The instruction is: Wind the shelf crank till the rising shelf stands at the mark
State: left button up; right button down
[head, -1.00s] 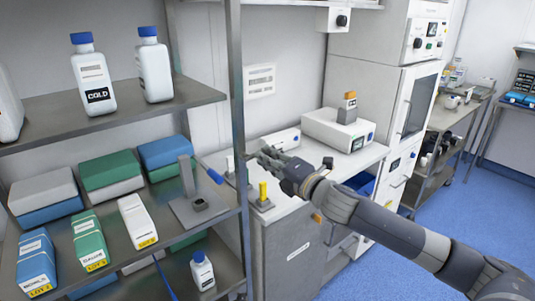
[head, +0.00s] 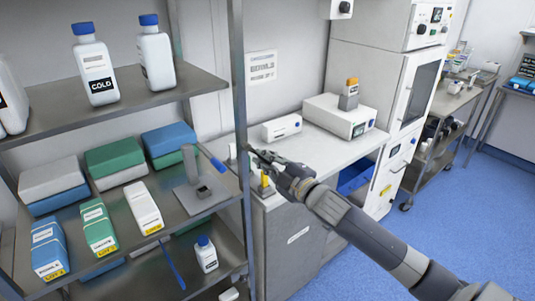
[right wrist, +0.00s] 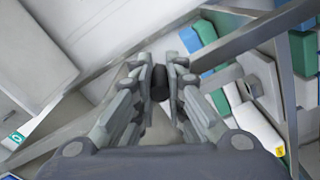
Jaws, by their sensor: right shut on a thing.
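My right gripper (head: 256,152) reaches in from the right to just beside the front post of the shelf rack. In the right wrist view my right gripper (right wrist: 161,75) is shut on a dark round knob (right wrist: 159,84), which looks like the shelf crank's grip. The rest of the crank is hidden by the fingers and the post. I cannot make out the rising shelf or its mark for certain. A grey stand (head: 189,165) with an upright and a blue-tipped rod (head: 213,162) stands on the middle rack shelf, left of the gripper. My left gripper is not in view.
The rack post (head: 239,100) stands close to the gripper. Bottles (head: 95,65) stand on the upper shelf; boxes (head: 115,160) lie on the middle one. A yellow-topped piece (head: 266,183) stands on the white bench (head: 330,148). Blue floor (head: 450,215) is open at right.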

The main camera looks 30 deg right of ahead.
jog(key=shift+a+f+m, duration=0.1)
jog(key=shift+f+m, duration=0.4)
jog(key=shift+f, duration=0.1)
jog(key=c, duration=1.6)
grip_release()
jog(key=shift+r, duration=0.2)
jog(key=shift+s, duration=0.1)
jog(key=s, duration=0.8)
jog(key=s+d, duration=0.1)
jog(key=s, duration=0.2)
jog(key=shift+s, duration=0.4)
